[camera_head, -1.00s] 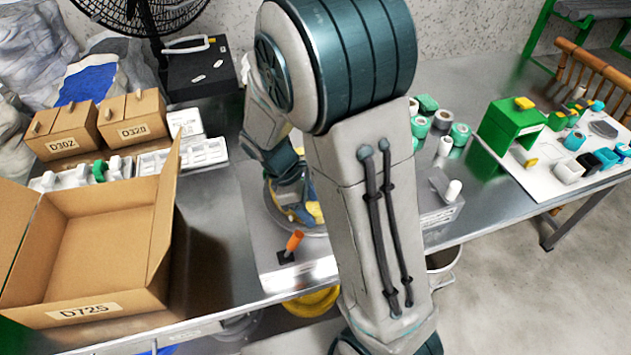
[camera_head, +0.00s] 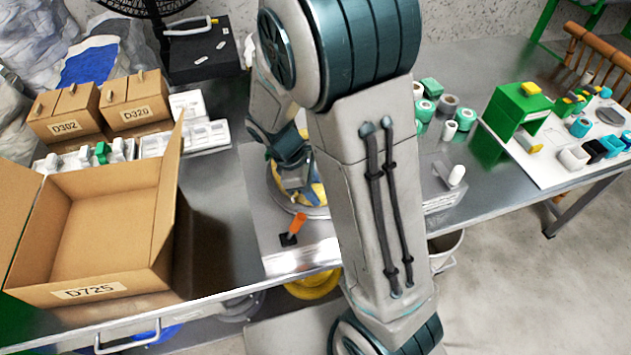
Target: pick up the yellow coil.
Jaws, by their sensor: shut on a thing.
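The yellow coil (camera_head: 319,193) shows only in part, on a round metal-rimmed stand behind my forearm. My gripper (camera_head: 300,188) is down at the coil's left side, inside the rim, and is shut on it. The fingertips are mostly hidden by the wrist and forearm, so the exact grip cannot be seen. I cannot tell whether the coil is lifted clear of the stand.
An orange-handled lever (camera_head: 297,224) stands just in front of the stand. An open cardboard box (camera_head: 100,225) is at left. A green block (camera_head: 517,110) and small parts lie on a white board at right. A yellow round object (camera_head: 313,285) is below the table edge.

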